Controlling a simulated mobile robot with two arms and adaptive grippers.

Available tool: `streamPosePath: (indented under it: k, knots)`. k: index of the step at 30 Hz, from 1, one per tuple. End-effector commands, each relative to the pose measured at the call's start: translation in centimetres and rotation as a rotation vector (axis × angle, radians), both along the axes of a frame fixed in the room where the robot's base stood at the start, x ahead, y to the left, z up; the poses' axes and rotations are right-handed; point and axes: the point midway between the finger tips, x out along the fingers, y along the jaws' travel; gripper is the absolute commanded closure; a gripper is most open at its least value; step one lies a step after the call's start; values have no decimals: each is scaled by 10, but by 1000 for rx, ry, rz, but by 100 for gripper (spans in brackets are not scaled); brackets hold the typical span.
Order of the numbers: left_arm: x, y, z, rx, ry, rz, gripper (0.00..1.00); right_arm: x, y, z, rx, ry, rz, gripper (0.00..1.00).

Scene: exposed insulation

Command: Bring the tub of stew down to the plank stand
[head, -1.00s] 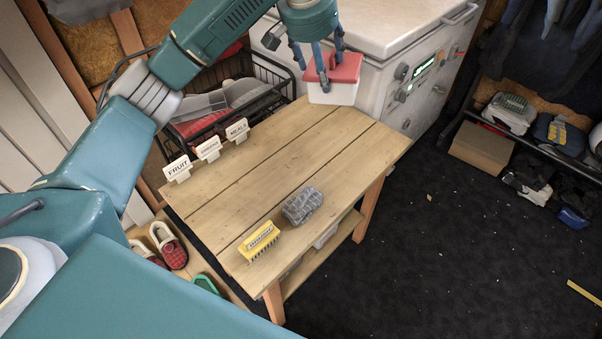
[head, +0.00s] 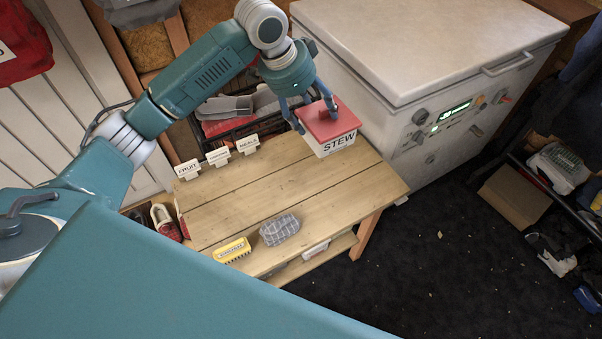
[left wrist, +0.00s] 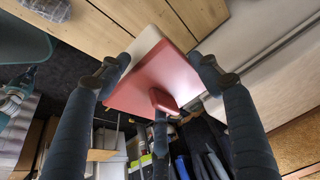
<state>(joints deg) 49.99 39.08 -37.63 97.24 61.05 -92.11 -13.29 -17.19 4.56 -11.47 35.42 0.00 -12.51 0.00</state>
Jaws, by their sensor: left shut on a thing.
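The tub of stew (head: 337,145) is white with a red lid and the word STEW on its side. My left gripper (head: 312,115) is shut on it from above, at the far right corner of the plank stand. In the left wrist view the red lid (left wrist: 158,80) shows between the fingers (left wrist: 155,85). The plank stand (head: 300,190) is a low wooden table with a lower shelf. The tub looks near the stand's top; I cannot tell whether it touches. My right gripper is not in view.
Signs (head: 218,156), one reading FRUIT, stand along the stand's back left edge. A yellow brush (head: 232,250) and a grey cloth bundle (head: 280,229) lie at the front. A white chest freezer (head: 420,100) stands close behind, right. The stand's middle is clear.

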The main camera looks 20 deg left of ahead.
Motion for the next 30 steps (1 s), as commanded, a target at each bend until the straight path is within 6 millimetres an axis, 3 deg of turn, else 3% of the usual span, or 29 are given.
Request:
streamPosePath:
  k: [9, 15, 25, 30]
  knots:
    - [-1, 0, -80, -1, 4, 3, 92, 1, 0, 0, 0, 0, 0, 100]
    - [0, 0, -123, -1, 2, 2, 92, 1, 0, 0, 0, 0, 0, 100]
    - [0, -1, -150, -1, 0, 2, 92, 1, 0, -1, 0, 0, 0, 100]
    - [0, 0, -174, -1, 1, 2, 92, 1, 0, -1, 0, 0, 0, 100]
